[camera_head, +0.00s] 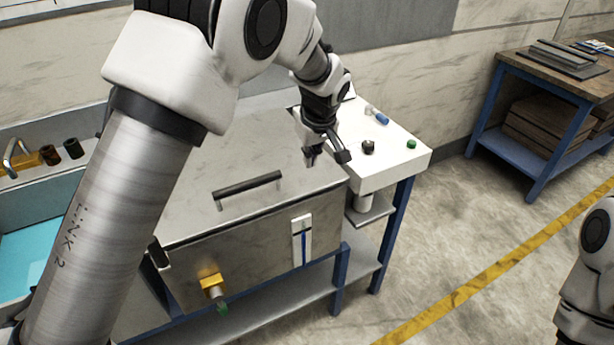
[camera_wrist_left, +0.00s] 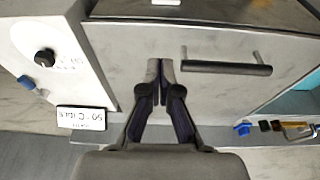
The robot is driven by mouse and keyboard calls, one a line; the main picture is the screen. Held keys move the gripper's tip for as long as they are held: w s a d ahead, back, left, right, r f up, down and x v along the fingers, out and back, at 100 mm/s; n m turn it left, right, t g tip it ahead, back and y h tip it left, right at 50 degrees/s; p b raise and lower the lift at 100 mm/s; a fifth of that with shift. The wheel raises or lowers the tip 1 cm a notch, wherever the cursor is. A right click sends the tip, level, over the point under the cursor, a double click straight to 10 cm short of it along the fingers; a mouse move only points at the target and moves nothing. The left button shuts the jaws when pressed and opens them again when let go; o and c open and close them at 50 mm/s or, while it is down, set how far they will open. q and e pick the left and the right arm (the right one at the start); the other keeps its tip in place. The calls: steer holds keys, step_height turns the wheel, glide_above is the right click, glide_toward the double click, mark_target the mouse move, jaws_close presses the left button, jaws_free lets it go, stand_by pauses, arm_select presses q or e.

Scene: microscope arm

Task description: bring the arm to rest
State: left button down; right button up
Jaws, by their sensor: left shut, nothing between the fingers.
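My left arm comes in from the left of the head view and arches over the bench. My left gripper (camera_head: 326,154) points down above the right end of a grey metal lid with a dark bar handle (camera_head: 247,187). In the left wrist view the gripper's fingers (camera_wrist_left: 160,84) are together with nothing between them. The bar handle (camera_wrist_left: 226,67) lies beside the fingertips, apart from them. Part of my right arm shows at the right edge of the head view; its gripper is not in the picture.
A white panel (camera_head: 405,165) with a black knob (camera_head: 368,147) and a green button (camera_head: 411,144) adjoins the lid on the right. A blue basin (camera_head: 25,255) is at the left. A wooden-topped table (camera_head: 560,80) stands at back right. Floor between is clear.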

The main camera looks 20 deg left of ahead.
arm_select(q)
steer(key=s+a+f+g+h, duration=0.1)
steer(key=s+f+g, duration=0.2)
steer(key=s+f, duration=0.7)
steer(key=s+a+f+g, duration=0.25)
steer(key=s+f, duration=0.45)
steer(key=f, duration=0.6)
steer(key=s+f+m+h, duration=0.1)
steer(key=s+f+m, duration=0.25)
steer(key=s, duration=0.85)
steer(key=s+f+m+h, duration=0.15)
steer(key=s+f, duration=0.35)
steer(key=s, duration=0.7)
steer(key=w+m+t, duration=0.1)
steer(key=w+m, duration=0.1)
steer(key=w+m+t+y, duration=0.1)
steer(key=w+m+t, duration=0.1)
steer(key=shift+d+r+t, duration=0.15)
steer(key=shift+t, duration=0.1)
